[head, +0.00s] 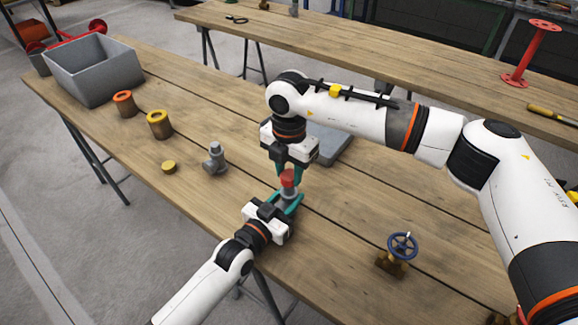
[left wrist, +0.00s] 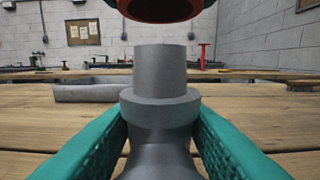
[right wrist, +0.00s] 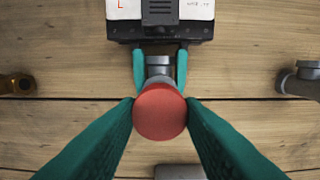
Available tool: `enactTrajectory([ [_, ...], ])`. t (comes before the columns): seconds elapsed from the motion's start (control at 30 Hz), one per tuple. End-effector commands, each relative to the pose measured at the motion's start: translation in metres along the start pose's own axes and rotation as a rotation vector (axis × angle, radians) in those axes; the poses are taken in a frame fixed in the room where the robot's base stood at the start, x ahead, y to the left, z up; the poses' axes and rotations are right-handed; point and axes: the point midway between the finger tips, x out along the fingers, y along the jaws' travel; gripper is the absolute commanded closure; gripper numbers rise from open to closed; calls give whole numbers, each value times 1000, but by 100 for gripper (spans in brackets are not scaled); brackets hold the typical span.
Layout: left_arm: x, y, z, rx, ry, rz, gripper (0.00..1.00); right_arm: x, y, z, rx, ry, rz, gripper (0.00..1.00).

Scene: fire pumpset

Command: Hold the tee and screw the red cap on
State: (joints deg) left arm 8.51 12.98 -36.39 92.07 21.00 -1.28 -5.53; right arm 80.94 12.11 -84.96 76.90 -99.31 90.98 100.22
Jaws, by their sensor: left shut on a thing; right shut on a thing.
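The grey tee (head: 289,195) stands in my left gripper (head: 289,205), whose green fingers are shut on its body. In the left wrist view the tee (left wrist: 160,85) is upright with its plain upper end bare. My right gripper (head: 290,172) points down from above, shut on the red cap (head: 288,178). The left wrist view shows the red cap (left wrist: 160,8) directly over the tee with a clear gap between them. In the right wrist view the cap (right wrist: 160,111) sits between both green fingers and hides part of the tee (right wrist: 158,68).
A second grey fitting (head: 215,160) and a yellow cap (head: 169,167) lie to the left. Two banded cylinders (head: 159,124) and a grey bin (head: 95,72) stand farther left. A blue-wheeled valve (head: 401,247) is at right. A flat grey box (head: 333,146) lies behind my grippers.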

Motion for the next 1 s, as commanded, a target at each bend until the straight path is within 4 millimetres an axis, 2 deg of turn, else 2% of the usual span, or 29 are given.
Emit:
enactTrajectory([
  [0.33,0,0,0,0,0,0,100,2,0,0,0,-1,1,88],
  [0.63,0,0,0,1,0,0,100,17,0,0,0,0,0,88],
  [1.0,0,0,0,0,0,1,100,18,0,0,0,0,0,88],
])
